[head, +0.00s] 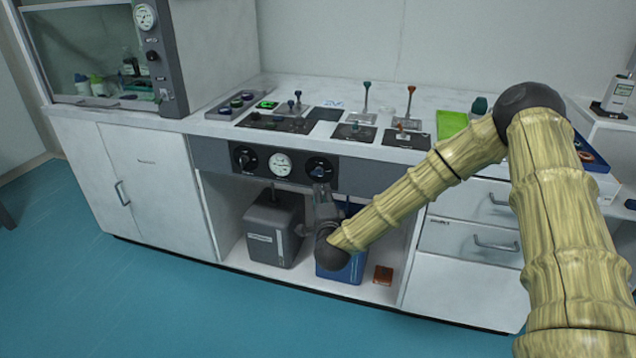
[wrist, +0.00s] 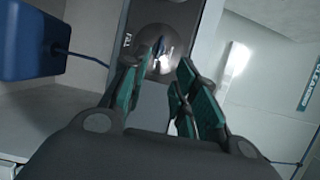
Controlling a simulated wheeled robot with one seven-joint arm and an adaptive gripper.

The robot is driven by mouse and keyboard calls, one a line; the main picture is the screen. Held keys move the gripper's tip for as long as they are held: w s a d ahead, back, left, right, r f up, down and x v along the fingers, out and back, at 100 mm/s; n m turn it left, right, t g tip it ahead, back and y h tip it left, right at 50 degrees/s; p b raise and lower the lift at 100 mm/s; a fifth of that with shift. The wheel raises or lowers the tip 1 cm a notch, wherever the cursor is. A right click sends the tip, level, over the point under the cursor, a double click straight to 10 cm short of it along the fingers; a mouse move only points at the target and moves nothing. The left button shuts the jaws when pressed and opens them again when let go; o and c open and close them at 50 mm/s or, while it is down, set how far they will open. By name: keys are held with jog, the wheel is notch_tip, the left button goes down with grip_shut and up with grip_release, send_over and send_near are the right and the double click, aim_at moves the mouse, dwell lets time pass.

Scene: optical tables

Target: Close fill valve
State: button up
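The fill valve appears to be the round dark knob (head: 320,167) at the right of the front panel, beside the gauge. In the wrist view the knob (wrist: 160,48) has a blue grip and a short, hard-to-read label beside it. My gripper (wrist: 167,62) is open, with teal-lined fingers spread and pointing at the knob. The blue grip appears between the fingertips, nearer the left finger. I cannot tell whether a finger touches it. In the head view my gripper (head: 322,192) is just below the knob, and my wrist hides much of its fingers.
A pressure gauge (head: 280,165) and another dark knob (head: 244,158) share the panel. Below, a grey container (head: 270,235) and a blue container (head: 345,270) stand in the open bay. Levers and valves cover the worktop above. A thin blue hose (wrist: 88,57) runs near my gripper.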

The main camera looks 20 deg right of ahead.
aim_at(317, 173)
jog(key=x, duration=1)
jog(key=shift+w, duration=0.25)
jog(key=shift+f, duration=0.1)
grip_shut()
